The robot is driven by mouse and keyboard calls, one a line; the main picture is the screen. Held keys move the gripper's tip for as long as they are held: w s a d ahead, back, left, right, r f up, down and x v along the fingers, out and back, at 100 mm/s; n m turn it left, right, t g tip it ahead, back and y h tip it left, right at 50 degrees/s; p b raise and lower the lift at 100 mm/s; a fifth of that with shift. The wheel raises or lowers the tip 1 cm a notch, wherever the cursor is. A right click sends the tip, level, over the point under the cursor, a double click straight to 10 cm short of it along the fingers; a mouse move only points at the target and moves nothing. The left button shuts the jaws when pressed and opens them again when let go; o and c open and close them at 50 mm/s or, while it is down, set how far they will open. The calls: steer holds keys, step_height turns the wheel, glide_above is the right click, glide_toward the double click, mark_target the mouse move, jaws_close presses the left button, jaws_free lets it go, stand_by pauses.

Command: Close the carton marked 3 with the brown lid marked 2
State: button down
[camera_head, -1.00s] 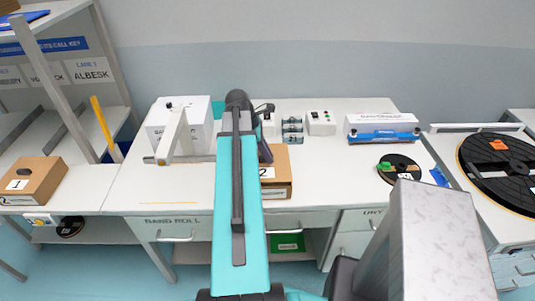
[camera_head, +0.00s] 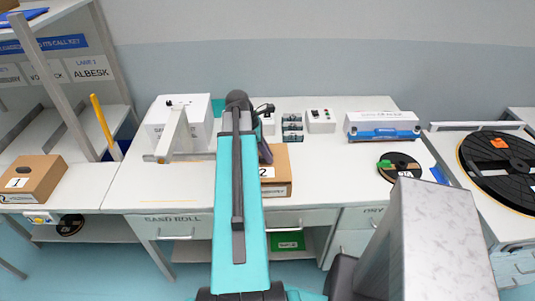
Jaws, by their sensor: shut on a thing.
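The brown lid marked 2 (camera_head: 279,165) is on the white bench, right of my teal arm. Its left part is hidden by the arm. A brown front face shows below its top; I cannot tell whether the lid rests on a carton there. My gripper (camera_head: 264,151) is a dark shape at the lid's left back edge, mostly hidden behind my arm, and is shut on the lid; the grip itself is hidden. I see no carton marked 3. A brown box marked 1 (camera_head: 31,184) with a dark piece on top stands on the left bench.
A white machine (camera_head: 185,118) with a lever stands left of my arm. Small canisters (camera_head: 292,129), a switch box (camera_head: 320,121) and a blue-and-white device (camera_head: 382,127) line the back. A black reel (camera_head: 400,172) lies at right. The bench between lid and reel is clear.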

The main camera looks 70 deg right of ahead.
steer(key=shift+f, duration=0.65)
steer(key=c, duration=1.7)
jaws_free()
steer(key=shift+o, duration=0.2)
steer(key=shift+r, duration=0.1)
steer(key=b+v, duration=0.3)
steer(key=v, duration=1)
steer(key=shift+r, duration=0.3)
steer(key=shift+w, duration=0.1)
